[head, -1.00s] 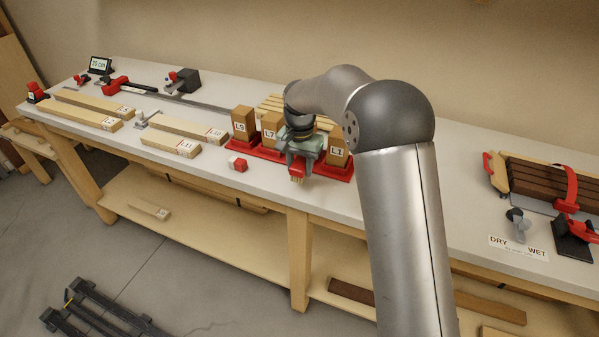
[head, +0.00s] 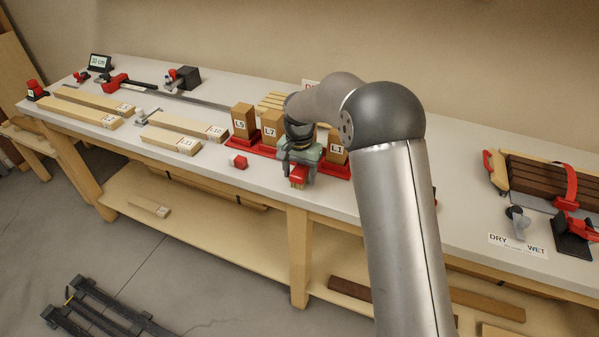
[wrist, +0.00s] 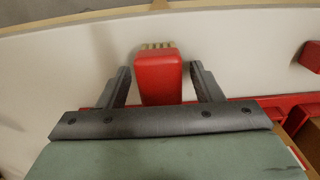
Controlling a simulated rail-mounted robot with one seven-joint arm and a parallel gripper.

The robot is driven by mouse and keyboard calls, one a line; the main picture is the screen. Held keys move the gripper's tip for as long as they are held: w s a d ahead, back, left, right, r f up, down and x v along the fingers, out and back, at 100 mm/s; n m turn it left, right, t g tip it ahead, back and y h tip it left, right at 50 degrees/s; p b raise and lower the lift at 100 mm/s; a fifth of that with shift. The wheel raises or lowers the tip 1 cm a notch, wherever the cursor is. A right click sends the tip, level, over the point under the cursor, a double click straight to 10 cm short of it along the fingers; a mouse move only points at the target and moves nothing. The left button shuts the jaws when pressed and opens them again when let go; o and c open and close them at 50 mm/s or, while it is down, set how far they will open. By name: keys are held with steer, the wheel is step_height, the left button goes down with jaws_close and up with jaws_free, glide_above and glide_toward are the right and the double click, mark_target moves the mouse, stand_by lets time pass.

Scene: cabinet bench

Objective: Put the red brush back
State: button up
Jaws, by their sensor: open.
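The red brush (head: 298,171) is near the front edge of the bench, in front of the red tray of wooden blocks. My gripper (head: 297,177) is over it, pointing down, and hides part of it. In the wrist view the red brush (wrist: 160,78) lies between the two open fingers of my gripper (wrist: 162,72), with a gap on each side. Its pale bristles stick out past the fingertips, toward the bench's front edge. I cannot tell whether it rests flat on the bench.
A red tray (head: 264,150) holds upright wooden blocks with labels such as L9 and L7, close behind my gripper. A small red block (head: 238,161) sits to the left. Long boards (head: 88,107) lie farther left. Bare bench top lies left of a DRY/WET card (head: 517,245).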

mark_target(299, 170)
step_height(299, 170, up, 12)
steer(key=s+d+r+n, duration=0.1)
steer(key=s+d, duration=0.4)
steer(key=s, duration=0.3)
steer(key=s+d+r+n, duration=0.1)
steer(key=s+d+r, duration=0.1)
steer(key=s+d, duration=0.45)
steer(key=s+d+f+n, duration=0.1)
steer(key=s+d+f, duration=0.1)
steer(key=s, duration=0.8)
steer(key=s+d+f+n, duration=0.1)
steer(key=s+d+f, duration=0.2)
steer(key=s, duration=0.7)
steer(key=shift+d+f+b, duration=0.2)
steer(key=shift+f+b, duration=0.25)
steer(key=shift+f, duration=0.3)
